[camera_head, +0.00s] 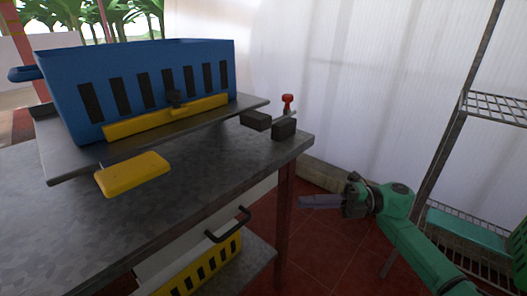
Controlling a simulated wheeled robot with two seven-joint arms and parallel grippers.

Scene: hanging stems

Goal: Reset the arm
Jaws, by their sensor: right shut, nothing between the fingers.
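My right gripper (318,201) is at the end of my green right arm, which comes in from the lower right. Its fingers point left and are shut with nothing between them. It hangs over the red tiled floor, to the right of the table's corner and apart from it. My left gripper is not in view.
A yellow crate (202,270) sits below. A wire shelf (497,108) stands right. Red floor (325,245) lies between.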

